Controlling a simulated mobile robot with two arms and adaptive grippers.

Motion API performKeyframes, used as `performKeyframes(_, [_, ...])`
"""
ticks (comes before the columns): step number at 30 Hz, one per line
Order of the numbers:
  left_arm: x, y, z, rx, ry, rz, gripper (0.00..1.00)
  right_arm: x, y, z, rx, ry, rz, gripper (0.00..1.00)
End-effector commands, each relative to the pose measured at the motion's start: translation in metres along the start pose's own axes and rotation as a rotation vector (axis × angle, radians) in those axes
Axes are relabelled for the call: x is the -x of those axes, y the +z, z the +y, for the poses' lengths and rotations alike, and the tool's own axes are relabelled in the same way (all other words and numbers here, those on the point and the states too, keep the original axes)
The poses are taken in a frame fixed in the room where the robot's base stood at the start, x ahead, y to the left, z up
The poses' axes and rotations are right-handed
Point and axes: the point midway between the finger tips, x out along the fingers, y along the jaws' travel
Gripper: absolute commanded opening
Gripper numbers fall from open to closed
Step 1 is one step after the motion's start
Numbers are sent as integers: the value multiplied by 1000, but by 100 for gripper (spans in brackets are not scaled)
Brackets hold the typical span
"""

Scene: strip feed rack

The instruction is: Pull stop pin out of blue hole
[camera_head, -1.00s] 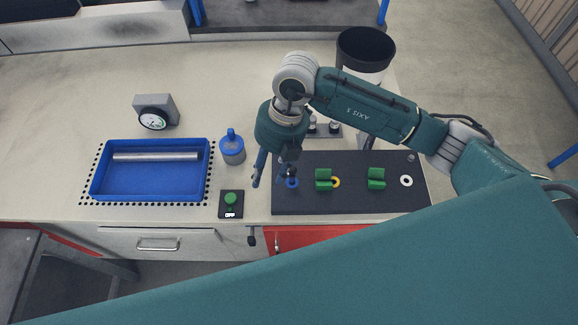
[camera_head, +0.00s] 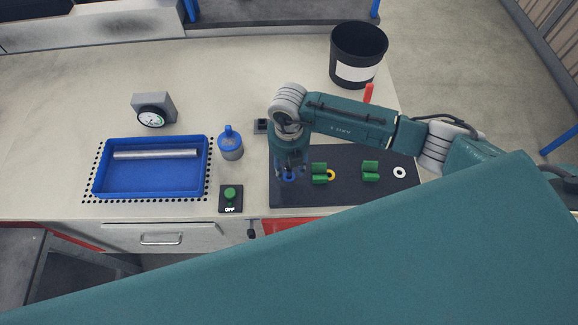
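The dark board (camera_head: 340,192) lies on the bench at the right. A blue ring (camera_head: 289,177), which marks the blue hole, is near its left end. My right gripper (camera_head: 290,168) points down right over that ring. Its fingers look spread, one on each side of the ring, with nothing clearly held between them. A stop pin cannot be made out there; the gripper covers the spot. My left gripper is not in view.
Green blocks (camera_head: 319,173) (camera_head: 370,171), a yellow ring (camera_head: 331,175) and a white ring (camera_head: 399,171) are on the board. A black bin (camera_head: 357,45) and red upright piece (camera_head: 368,93) are behind my arm.

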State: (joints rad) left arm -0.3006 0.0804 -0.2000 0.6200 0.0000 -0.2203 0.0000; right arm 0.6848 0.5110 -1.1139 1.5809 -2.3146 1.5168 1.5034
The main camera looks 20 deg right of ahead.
Motion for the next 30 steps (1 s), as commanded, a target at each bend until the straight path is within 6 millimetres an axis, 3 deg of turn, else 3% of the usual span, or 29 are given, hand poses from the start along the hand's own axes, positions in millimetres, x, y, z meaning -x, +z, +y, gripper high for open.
performKeyframes(10, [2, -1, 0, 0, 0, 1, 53, -10, 0, 0, 1, -1, -1, 38])
performKeyframes(16, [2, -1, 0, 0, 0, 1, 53, -9, 0, 0, 1, 0, -1, 0])
performKeyframes(30, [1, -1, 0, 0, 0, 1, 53, -6, 0, 0, 1, 2, -1, 0])
